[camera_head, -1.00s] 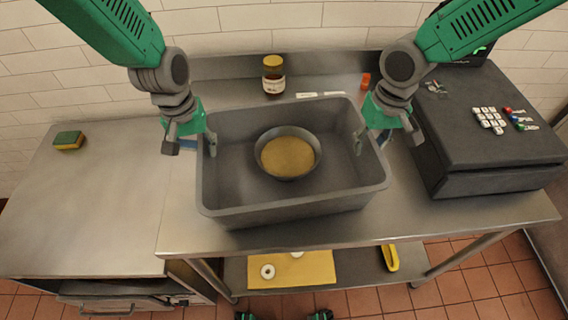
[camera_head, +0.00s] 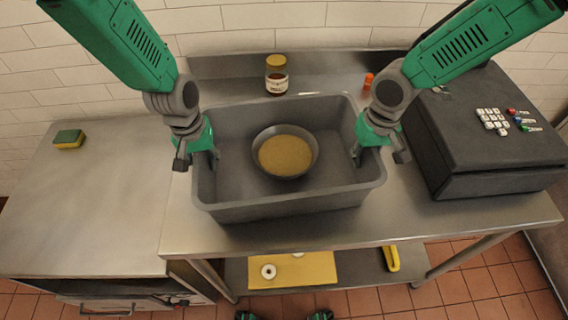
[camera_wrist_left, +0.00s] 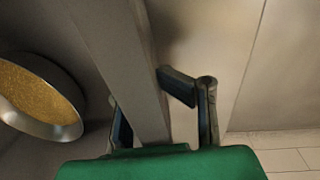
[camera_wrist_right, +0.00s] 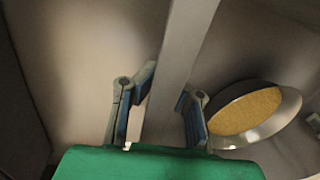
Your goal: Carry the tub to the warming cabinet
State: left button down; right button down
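The grey tub (camera_head: 288,206) is on the steel table, with a round metal bowl (camera_head: 262,174) of yellow-brown contents inside it. My left gripper (camera_head: 208,155) is at the tub's left wall, and my right gripper (camera_head: 357,152) is at its right wall. In the left wrist view, the tub wall (camera_wrist_left: 125,60) runs between my left fingers, the outer one bent in against it. In the right wrist view, the wall (camera_wrist_right: 182,60) runs between my right fingers, which are close on both sides. Whether the tub's base touches the table is hidden. I cannot identify the warming cabinet with certainty.
A jar (camera_head: 277,82) stands behind the tub. A dark box-shaped unit (camera_head: 490,135) with small items on top stands close on the right. The left counter (camera_head: 95,200) is clear except for a sponge (camera_head: 69,139). A yellow board (camera_head: 310,270) lies on the lower shelf.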

pick_arm(q)
jog(key=shift+r, duration=0.1)
pick_arm(e)
jog(key=shift+w+a+r, duration=0.1)
jog(key=shift+a+r, duration=0.15)
jog(key=shift+r, duration=0.05)
